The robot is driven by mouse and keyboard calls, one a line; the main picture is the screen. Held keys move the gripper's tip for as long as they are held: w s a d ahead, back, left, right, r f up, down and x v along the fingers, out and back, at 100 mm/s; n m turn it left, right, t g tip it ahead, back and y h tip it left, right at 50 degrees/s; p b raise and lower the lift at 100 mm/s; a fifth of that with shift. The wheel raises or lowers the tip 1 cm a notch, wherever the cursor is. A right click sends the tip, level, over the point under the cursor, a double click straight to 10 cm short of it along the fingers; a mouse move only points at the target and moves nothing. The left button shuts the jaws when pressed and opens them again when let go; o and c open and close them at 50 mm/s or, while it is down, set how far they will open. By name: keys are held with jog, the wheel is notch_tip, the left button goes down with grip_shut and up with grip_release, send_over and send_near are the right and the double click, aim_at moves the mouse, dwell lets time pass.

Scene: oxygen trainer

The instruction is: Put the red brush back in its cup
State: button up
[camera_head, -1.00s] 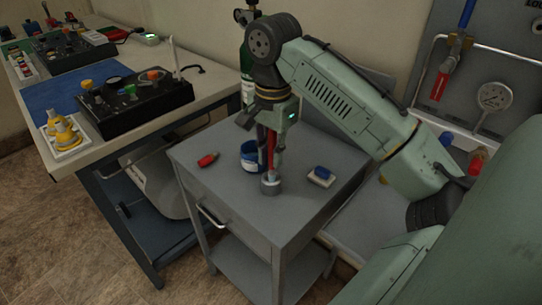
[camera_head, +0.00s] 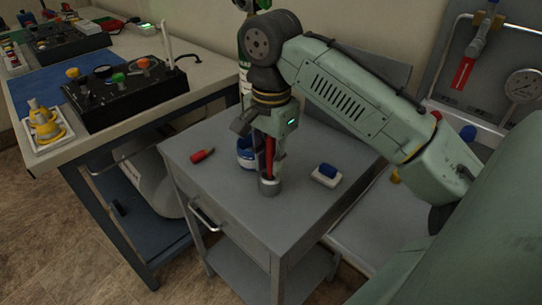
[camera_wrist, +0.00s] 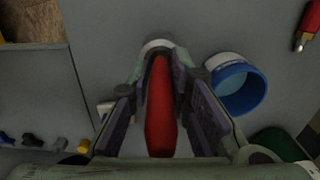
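The red brush (camera_head: 270,155) is upright between the fingers of my gripper (camera_head: 269,150). In the wrist view my gripper (camera_wrist: 161,75) has its dark pads close on both sides of the brush's red handle (camera_wrist: 161,115). The lower end of the brush meets a small grey cylinder (camera_head: 269,187) low over the grey cabinet top; it also shows in the wrist view (camera_wrist: 157,44). I cannot tell whether this is a cup or the brush's own end. A blue cup (camera_head: 246,162) with a pale label stands just left of the gripper and shows its open mouth in the wrist view (camera_wrist: 237,84).
A red tool (camera_head: 202,156) lies left on the cabinet top (camera_head: 235,200). A blue block on a white base (camera_head: 327,174) lies right. A green bottle (camera_head: 245,45) stands behind my arm. The workbench (camera_head: 95,135) on the left holds a black device (camera_head: 130,95). The cabinet's front is clear.

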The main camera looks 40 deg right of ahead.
jog(key=shift+o, duration=1.4)
jog(key=shift+r, duration=0.1)
notch_tip(320, 180, up, 12)
jog(key=shift+r, duration=0.1)
